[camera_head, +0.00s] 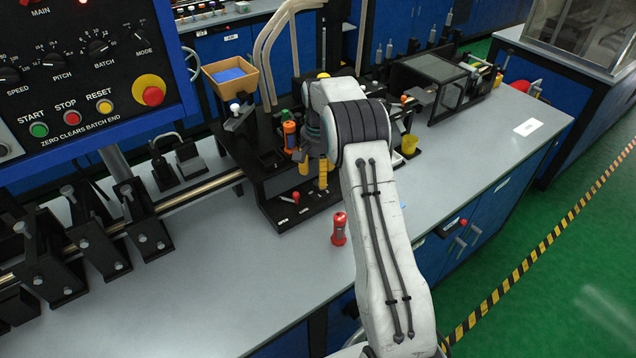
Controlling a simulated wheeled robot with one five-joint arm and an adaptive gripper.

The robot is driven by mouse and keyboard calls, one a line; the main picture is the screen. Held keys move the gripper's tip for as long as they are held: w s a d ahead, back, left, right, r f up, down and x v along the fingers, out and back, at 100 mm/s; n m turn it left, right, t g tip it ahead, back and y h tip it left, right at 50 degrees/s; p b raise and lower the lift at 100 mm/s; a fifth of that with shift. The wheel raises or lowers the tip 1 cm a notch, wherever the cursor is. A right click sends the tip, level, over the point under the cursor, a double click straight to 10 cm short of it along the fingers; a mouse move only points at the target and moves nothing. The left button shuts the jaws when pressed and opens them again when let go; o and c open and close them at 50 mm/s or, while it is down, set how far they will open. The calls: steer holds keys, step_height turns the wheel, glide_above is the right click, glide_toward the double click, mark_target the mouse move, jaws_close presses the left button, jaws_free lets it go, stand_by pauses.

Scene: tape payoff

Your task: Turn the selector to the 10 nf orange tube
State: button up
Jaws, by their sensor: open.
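My gripper (313,176) points down over the black fixture (284,222), with its two yellow-orange fingers apart and nothing seen between them. A small red-tipped lever or knob (295,198), which looks like the selector, sits on the fixture's low front ledge among small white labels. It is just below and left of my fingers, apart from them. The labels are too small to read, so its setting cannot be told. An orange tube-like part (289,136) stands upright on the fixture, left of my gripper. My arm hides part of the fixture behind it.
A red bottle-like object (338,229) stands on the grey bench (235,290) before the fixture. A control panel (85,75) rises at upper left. The bench front is mostly clear.

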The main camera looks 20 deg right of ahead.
steer(key=shift+f, duration=2)
steer(key=shift+c, duration=0.3)
jaws_close()
